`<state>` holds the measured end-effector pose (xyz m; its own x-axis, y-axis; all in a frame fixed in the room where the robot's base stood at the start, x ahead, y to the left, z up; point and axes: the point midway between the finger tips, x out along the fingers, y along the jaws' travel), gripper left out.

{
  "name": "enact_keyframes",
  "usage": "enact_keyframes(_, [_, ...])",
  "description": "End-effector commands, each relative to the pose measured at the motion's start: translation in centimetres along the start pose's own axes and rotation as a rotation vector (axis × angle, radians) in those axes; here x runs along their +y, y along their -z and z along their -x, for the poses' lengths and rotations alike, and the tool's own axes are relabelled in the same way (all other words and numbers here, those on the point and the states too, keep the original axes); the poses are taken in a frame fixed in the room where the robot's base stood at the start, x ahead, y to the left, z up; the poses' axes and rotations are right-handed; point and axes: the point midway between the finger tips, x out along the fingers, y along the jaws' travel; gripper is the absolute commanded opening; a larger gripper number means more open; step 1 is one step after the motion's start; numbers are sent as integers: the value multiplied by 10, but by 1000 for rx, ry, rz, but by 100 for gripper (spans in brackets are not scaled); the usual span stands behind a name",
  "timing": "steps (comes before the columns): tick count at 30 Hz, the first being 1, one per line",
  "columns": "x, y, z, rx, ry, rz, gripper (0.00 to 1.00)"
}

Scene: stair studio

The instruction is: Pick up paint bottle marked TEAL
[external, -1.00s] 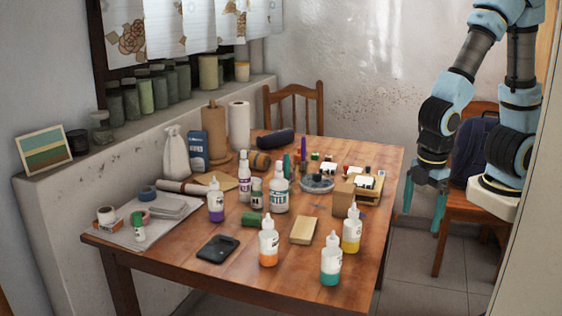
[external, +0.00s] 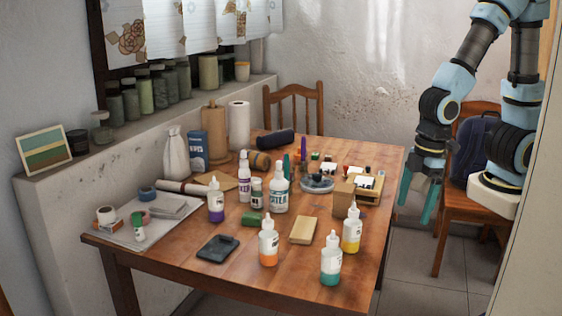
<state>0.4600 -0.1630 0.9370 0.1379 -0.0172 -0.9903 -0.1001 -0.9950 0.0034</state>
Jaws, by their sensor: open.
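A clear dropper bottle with teal paint (external: 331,262) stands upright at the table's front right corner; its label is too small to read. Similar bottles hold orange paint (external: 268,243), yellow paint (external: 352,231) and purple paint (external: 216,202). The orange one is left of the teal bottle, and the yellow one is behind it to the right. My gripper (external: 417,205) hangs off the table's right edge, with teal fingers pointing down, open and empty. It is up and to the right of the teal bottle, apart from it.
The wooden table (external: 185,252) holds a phone (external: 218,249), a wooden block (external: 303,230), a large white bottle (external: 279,190) and a box (external: 343,198) near its right edge. A chair with a dark backpack (external: 472,150) stands behind my arm. The table's front right edge has some bare wood.

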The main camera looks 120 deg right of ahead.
Motion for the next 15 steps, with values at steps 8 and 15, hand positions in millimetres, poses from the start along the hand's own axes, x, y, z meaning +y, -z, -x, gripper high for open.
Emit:
enact_keyframes(8, [0, 0, 0, 0, 0, 0, 93])
enact_keyframes(15, [-2, 6, -4, 16, 3, 2, 93])
